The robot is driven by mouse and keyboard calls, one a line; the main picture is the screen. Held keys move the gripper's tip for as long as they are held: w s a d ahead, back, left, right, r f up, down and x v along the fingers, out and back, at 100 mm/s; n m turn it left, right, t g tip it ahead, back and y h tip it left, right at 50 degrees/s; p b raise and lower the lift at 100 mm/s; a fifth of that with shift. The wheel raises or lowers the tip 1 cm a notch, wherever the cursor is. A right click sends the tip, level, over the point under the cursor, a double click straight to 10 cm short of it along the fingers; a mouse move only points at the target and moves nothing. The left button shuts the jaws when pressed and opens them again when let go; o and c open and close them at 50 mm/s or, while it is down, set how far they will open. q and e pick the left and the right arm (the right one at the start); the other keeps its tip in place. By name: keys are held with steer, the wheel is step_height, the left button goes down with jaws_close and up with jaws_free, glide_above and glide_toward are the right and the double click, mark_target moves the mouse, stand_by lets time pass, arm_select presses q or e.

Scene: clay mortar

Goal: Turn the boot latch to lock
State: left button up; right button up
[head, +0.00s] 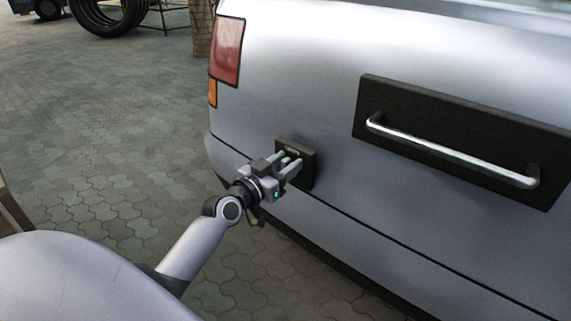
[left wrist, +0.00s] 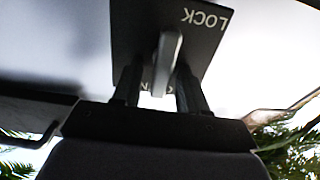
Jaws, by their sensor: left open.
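The boot latch is a black square plate (head: 308,170) on the silver car's rear, below the tail light. In the left wrist view the plate (left wrist: 133,40) carries white "LOCK" lettering at its upper right, and other lettering is mostly hidden lower down. A light grey latch handle (left wrist: 166,62) stands out from the plate's middle, pointing down the picture. My left gripper (head: 293,161) is at the plate, open, with its two fingers (left wrist: 157,90) on either side of the handle. I cannot tell whether either finger touches it. My right gripper is not in view.
The silver car body (head: 285,60) fills the right side. A black panel with a metal bar handle (head: 450,152) is right of the latch. A red tail light (head: 227,50) is above it. Paved ground (head: 110,130) lies open at left, with tyres (head: 108,14) far back.

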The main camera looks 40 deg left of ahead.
arm_select(q)
jaws_close()
